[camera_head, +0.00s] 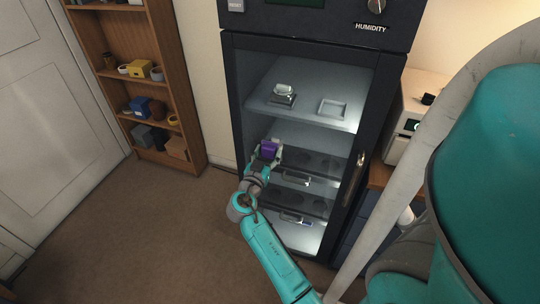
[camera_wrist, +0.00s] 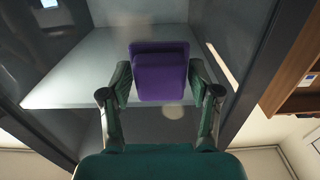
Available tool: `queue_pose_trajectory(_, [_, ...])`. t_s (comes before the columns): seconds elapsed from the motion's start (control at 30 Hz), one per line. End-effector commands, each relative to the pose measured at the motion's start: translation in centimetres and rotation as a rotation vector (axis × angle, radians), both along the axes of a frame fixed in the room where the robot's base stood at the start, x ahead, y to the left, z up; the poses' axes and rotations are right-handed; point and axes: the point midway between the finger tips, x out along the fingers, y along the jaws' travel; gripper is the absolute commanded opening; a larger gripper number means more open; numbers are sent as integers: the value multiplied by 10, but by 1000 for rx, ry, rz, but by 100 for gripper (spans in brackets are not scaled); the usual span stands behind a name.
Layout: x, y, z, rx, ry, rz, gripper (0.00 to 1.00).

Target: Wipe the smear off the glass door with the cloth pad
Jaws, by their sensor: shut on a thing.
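My gripper (camera_head: 265,155) is shut on the purple cloth pad (camera_head: 269,148) in front of the glass door (camera_head: 375,110) of the dark cabinet. In the wrist view, the pad (camera_wrist: 160,72) sits between the two green fingers of my gripper (camera_wrist: 160,84), its face towards the glass. A faint pale smear (camera_wrist: 173,112) shows just below the pad in the wrist view. The smear cannot be made out in the head view. Whether the pad touches the glass cannot be told.
Behind the glass, a lit shelf (camera_head: 300,107) bears a small clear object (camera_head: 283,94) and a square white tray (camera_head: 332,107). A wooden bookcase (camera_head: 190,120) stands left; a white device (camera_head: 405,125) stands right. The floor (camera_head: 130,230) at left is clear.

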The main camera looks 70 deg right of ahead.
Motion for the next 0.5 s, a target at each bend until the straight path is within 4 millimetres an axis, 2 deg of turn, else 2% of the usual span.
queue_pose_trajectory(0.17, [0, 1, 12, -4, -2, 0, 34])
queue_pose_trajectory(0.5, [-16, 0, 11, -2, 1, -1, 34])
